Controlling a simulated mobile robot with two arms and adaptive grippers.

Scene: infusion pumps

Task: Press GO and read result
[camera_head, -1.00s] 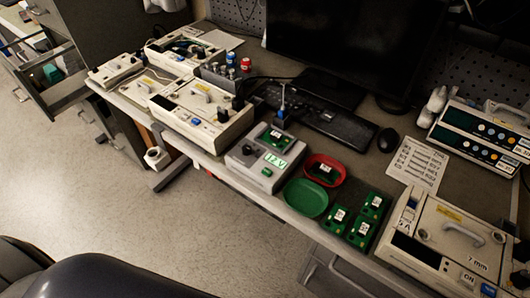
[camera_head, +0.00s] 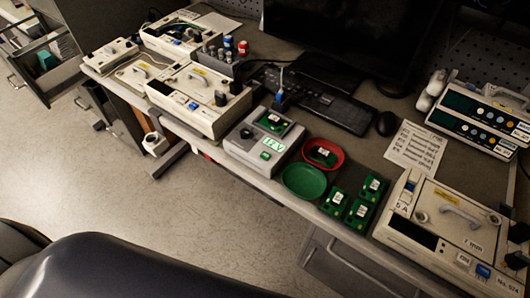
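A grey tester box (camera_head: 262,140) stands near the front edge of the desk. A green circuit board (camera_head: 272,122) sits in its top. A dark knob (camera_head: 246,132) and a lit green display (camera_head: 273,144) are on its sloped front; the display characters are too blurred to read surely. A green button (camera_head: 265,156), likely GO, is below the display. Neither of my grippers is in view. A dark rounded shape at the lower left may be part of my own body.
A green tray (camera_head: 304,182) and a red tray (camera_head: 337,147) with a board in it stand right of the tester. Several loose green boards (camera_head: 357,212) lie beside them. Infusion pumps (camera_head: 452,225) stand at right and left. A keyboard (camera_head: 322,108) is behind. The floor in front is clear.

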